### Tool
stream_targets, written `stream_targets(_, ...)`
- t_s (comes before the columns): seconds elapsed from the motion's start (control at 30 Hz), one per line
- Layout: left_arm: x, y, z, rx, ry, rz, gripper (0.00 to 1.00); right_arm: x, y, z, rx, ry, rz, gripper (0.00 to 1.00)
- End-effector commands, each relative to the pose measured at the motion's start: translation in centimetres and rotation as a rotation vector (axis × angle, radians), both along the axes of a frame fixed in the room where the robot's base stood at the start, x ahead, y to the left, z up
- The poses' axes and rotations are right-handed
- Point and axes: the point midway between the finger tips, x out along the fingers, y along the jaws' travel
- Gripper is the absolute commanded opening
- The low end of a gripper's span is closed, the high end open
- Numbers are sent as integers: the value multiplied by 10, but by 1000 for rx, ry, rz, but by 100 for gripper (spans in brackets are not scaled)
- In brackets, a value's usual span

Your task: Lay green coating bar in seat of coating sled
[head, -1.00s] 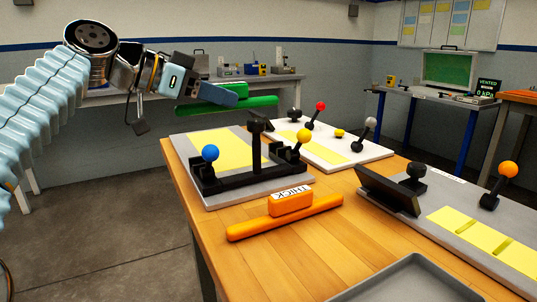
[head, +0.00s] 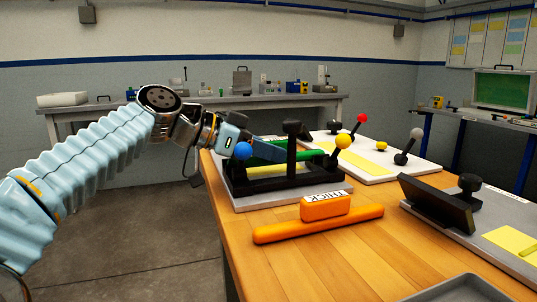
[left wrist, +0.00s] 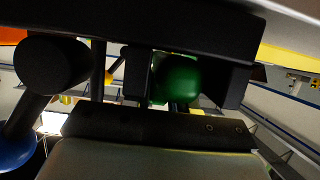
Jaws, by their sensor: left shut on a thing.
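The green coating bar (head: 312,155) is in the grip of my left gripper (head: 276,152), whose blue finger shows in the head view. The black coating sled (head: 262,186) stands on a grey plate, with a blue knob, a yellow knob and a black upright post. The bar lies level at the sled, partly hidden by the post and finger. I cannot tell whether it touches the seat. In the left wrist view the bar's rounded green end (left wrist: 176,80) shows between dark parts. My right gripper is not in view.
An orange bar with a block marked THICK (head: 322,222) lies in front of the sled on the wooden table (head: 375,250). A white plate (head: 375,165) with red and grey knobs stands behind. A dark angled plate (head: 438,204) is at right, a grey tray (head: 460,290) in front.

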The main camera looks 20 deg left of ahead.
Motion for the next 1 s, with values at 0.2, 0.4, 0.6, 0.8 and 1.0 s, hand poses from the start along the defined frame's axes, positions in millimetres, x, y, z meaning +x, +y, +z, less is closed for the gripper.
stream_targets(0.2,0,0,-1,0,-1,0,0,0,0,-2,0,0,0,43)
stream_targets(0.4,0,0,-1,0,0,0,49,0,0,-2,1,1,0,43)
stream_targets(0.6,0,0,-1,0,0,0,51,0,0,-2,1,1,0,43)
stream_targets(0.8,-2,3,4,0,-1,2,51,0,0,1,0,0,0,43)
stream_targets(1.0,-22,35,19,0,-3,4,51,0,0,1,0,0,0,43)
